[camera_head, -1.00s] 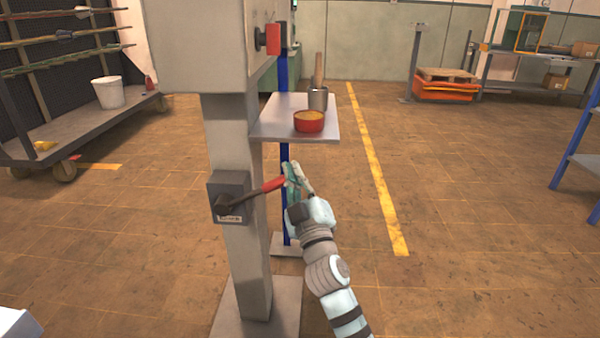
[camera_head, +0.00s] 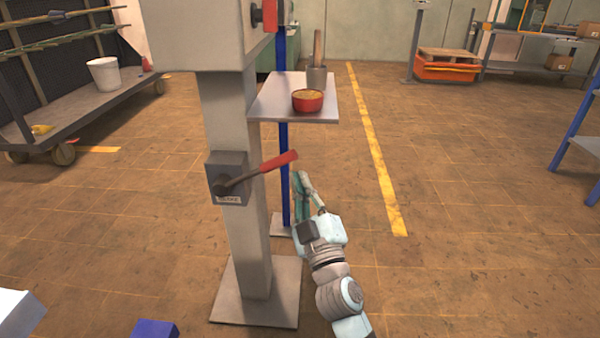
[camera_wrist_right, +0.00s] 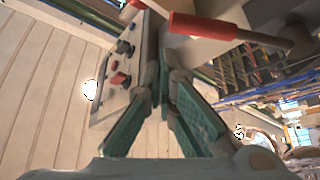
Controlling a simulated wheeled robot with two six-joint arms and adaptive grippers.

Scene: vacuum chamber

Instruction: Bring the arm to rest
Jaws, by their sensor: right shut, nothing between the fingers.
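My right gripper (camera_head: 301,177) is shut and empty. It is in the head view just below and right of the red lever handle (camera_head: 278,161), with a small gap between them. The lever comes out of a dark switch box (camera_head: 228,170) on a grey column and slants up to the right. In the right wrist view my green fingers (camera_wrist_right: 166,80) have nothing between them. The red handle (camera_wrist_right: 203,27) crosses above the fingertips there. My left gripper is not in view.
A small shelf (camera_head: 262,108) above my gripper carries a red bowl (camera_head: 307,100) and a metal cup (camera_head: 316,76) holding a rod. The grey column (camera_head: 243,220) stands left of my arm. The floor (camera_head: 480,220) to the right is clear.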

